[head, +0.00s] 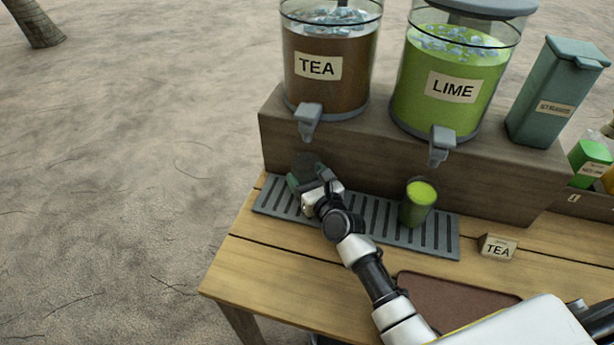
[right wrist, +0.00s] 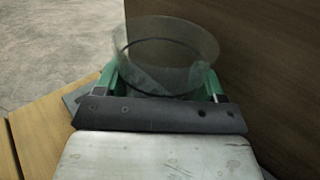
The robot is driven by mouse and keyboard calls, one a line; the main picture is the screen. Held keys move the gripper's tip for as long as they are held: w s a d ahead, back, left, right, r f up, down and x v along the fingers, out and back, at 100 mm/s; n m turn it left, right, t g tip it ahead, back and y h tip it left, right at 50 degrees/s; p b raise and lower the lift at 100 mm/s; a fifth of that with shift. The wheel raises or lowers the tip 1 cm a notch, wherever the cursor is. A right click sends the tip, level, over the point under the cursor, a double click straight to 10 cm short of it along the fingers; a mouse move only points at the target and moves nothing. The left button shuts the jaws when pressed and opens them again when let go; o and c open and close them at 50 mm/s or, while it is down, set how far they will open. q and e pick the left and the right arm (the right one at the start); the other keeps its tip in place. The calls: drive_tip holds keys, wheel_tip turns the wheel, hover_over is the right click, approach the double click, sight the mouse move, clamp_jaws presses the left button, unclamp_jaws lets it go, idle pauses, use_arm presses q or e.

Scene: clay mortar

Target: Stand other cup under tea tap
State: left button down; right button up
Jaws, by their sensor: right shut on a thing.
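The tea dispenser (head: 331,75) holds brown liquid and ice, and its grey tap (head: 308,118) points down at the front. My right gripper (head: 303,180) is below this tap, over the left end of the grey drip tray (head: 270,203). It is shut on a clear, empty cup, mostly hidden by the gripper in the head view. In the right wrist view the clear cup (right wrist: 166,45) is upright between the green fingers. I cannot tell whether it touches the tray. Another cup (head: 417,205), full of green drink, stands on the tray to the right. My left gripper is not in view.
The lime dispenser (head: 450,85) stands beside the tea one on a wooden riser (head: 490,180). A teal container (head: 556,95) and small cartons (head: 588,162) are at the right. A TEA card (head: 497,247) and a brown mat (head: 455,290) lie in front.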

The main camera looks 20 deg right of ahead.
drive_tip(key=shift+f, duration=0.25)
drive_tip(key=o, duration=0.6)
drive_tip(key=shift+r, duration=0.1)
drive_tip(key=shift+r, duration=0.3)
drive_tip(key=s, duration=0.4)
drive_tip(key=s+d+p, duration=0.1)
drive_tip(key=s, duration=0.3)
drive_tip(key=s+d+p, duration=0.1)
drive_tip(key=s, duration=0.2)
drive_tip(key=shift+s+d, duration=0.15)
drive_tip(key=shift+s, duration=0.25)
drive_tip(key=shift+f, duration=0.1)
